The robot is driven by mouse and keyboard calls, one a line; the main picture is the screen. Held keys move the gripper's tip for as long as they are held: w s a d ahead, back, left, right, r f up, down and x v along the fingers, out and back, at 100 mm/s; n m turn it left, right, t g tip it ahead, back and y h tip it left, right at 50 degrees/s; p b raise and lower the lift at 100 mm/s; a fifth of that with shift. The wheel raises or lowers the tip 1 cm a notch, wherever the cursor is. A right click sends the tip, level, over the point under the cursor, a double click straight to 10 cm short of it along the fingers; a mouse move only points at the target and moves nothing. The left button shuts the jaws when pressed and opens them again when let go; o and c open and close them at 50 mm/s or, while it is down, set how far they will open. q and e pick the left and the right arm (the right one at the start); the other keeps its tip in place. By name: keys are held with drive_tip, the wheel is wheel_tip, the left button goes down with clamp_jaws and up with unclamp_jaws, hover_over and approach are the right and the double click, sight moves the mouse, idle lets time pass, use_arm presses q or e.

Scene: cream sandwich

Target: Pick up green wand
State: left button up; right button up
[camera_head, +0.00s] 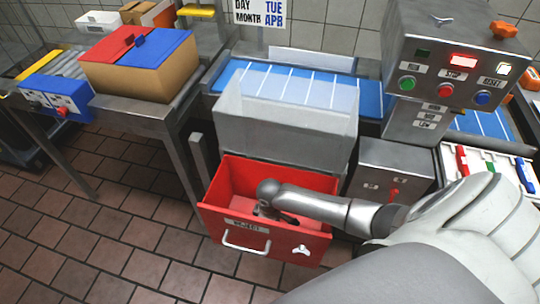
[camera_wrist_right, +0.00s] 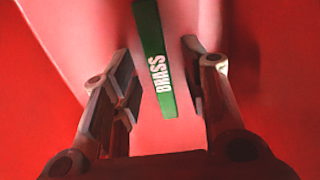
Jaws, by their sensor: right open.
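The green wand (camera_wrist_right: 155,60), marked "BRASS", shows in the right wrist view, extending from the top edge down between the two fingers of my right gripper (camera_wrist_right: 160,75). The fingers stand apart on either side of it, with a gap visible on both sides. In the head view my right gripper (camera_head: 275,213) reaches down inside an open red drawer (camera_head: 217,192). I cannot make out the wand in the drawer in that view; the arm and drawer front may hide it. My left gripper is not in view.
The drawer walls surround my right gripper closely. A grey machine with a clear guard (camera_head: 285,130) stands behind the drawer, and a control panel (camera_head: 450,75) rises at the right. A white tray (camera_head: 500,155) holds red, green and blue items. A cardboard box (camera_head: 140,75) sits at left.

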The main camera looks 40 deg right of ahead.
clamp_jaws()
idle(0.3)
